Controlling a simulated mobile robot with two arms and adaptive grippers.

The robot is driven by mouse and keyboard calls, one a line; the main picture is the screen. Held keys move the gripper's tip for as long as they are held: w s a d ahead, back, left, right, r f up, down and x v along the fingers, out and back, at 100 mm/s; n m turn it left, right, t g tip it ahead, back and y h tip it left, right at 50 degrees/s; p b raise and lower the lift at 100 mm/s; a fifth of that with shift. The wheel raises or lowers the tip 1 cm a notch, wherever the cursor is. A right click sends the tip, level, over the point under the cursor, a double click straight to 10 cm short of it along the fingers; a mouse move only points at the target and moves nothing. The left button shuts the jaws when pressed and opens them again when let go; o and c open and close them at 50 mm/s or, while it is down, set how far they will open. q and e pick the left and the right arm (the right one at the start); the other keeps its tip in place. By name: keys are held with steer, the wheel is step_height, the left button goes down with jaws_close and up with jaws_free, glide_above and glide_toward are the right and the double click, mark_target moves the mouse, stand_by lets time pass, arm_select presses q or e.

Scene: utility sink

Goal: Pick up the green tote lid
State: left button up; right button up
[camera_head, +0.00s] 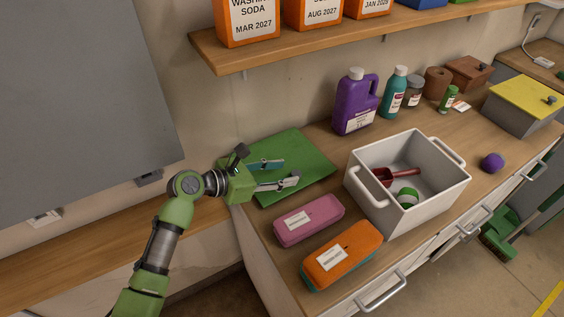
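The green tote lid (312,152) lies as a flat green panel at the left end of the wooden counter, near the wall. My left gripper (283,173) reaches in from the left over the lid's left part. Its two fingers are spread apart, with green lid surface showing between them. The gripper hides part of the lid's left side. I cannot tell whether the fingers touch the lid. My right gripper is not in view.
A white tote (410,210) holding a red scoop stands right of the lid. Pink (309,219) and orange (343,256) cases lie in front. A purple jug (355,104) and several containers stand behind. A wooden shelf (300,47) overhangs the back.

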mark_target(296, 173)
arm_select(q)
steer(key=shift+w+d+f, duration=0.15)
steer(key=shift+d, duration=0.25)
steer(key=x, duration=0.4)
steer(key=shift+d+f, duration=0.15)
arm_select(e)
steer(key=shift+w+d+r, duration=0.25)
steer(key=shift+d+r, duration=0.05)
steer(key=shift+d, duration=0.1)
arm_select(q)
steer(key=shift+c, duration=0.5)
jaws_close()
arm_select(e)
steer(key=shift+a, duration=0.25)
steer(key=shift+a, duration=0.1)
